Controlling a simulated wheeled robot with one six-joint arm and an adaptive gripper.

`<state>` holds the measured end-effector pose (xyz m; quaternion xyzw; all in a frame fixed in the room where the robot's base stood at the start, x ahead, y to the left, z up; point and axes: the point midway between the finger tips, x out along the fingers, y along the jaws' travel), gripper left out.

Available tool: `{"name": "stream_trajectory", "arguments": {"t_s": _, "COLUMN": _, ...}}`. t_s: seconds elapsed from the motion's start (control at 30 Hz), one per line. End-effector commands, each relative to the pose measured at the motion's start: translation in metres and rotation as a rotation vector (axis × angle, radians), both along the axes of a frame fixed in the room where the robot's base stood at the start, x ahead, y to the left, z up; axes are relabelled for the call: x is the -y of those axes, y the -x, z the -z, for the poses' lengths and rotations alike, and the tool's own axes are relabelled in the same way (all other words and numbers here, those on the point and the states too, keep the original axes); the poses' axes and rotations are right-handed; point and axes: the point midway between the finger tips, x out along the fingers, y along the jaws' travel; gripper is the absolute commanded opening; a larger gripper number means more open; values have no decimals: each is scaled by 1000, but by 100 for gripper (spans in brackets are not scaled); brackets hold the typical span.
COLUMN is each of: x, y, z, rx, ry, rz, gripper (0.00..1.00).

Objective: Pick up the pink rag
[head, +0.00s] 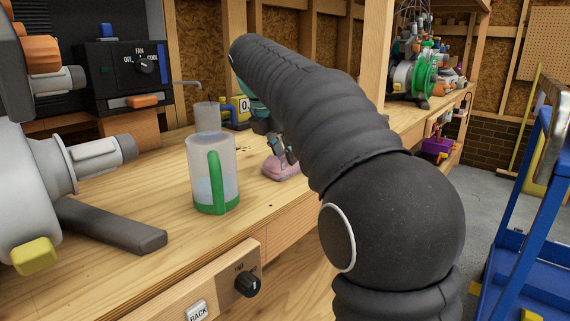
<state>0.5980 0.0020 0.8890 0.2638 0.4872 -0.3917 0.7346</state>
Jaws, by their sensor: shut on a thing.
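The pink rag (281,169) is a small crumpled heap on the wooden workbench, right of a clear jug. My gripper (283,155) reaches down to the rag from above, with its fingertips at the top of the cloth. It is shut on the rag. My dark ribbed arm crosses in front and hides part of the gripper and the bench behind it. I cannot tell whether the rag's underside touches the bench top.
The clear jug (228,180) with a green handle stands close left of the rag. A black fan control box (125,75) and a grey machine (35,185) stand farther left. A blue cart (515,250) stands on the floor at right.

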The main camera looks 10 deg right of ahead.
Motion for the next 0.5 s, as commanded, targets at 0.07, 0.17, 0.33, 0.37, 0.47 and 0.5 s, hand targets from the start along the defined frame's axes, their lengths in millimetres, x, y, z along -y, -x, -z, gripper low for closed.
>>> {"name": "stream_trajectory", "arguments": {"t_s": 0.07, "x": 0, "y": 1, "z": 5, "rx": -13, "ry": 0, "rz": 2, "gripper": 0}}
{"name": "stream_trajectory", "arguments": {"t_s": 0.17, "x": 1, "y": 1, "z": 6, "rx": -15, "ry": 0, "rz": 3, "gripper": 0}}
{"name": "stream_trajectory", "arguments": {"t_s": 0.33, "x": 1, "y": 1, "z": 5, "rx": -17, "ry": 1, "rz": 3, "gripper": 0}}
{"name": "stream_trajectory", "arguments": {"t_s": 0.37, "x": 1, "y": 1, "z": 4, "rx": -17, "ry": 1, "rz": 3, "gripper": 0}}
{"name": "stream_trajectory", "arguments": {"t_s": 0.47, "x": 1, "y": 0, "z": -11, "rx": -14, "ry": 1, "rz": 3, "gripper": 0}}
{"name": "stream_trajectory", "arguments": {"t_s": 0.5, "x": 0, "y": 0, "z": -18, "rx": -13, "ry": 0, "rz": 2, "gripper": 0}}
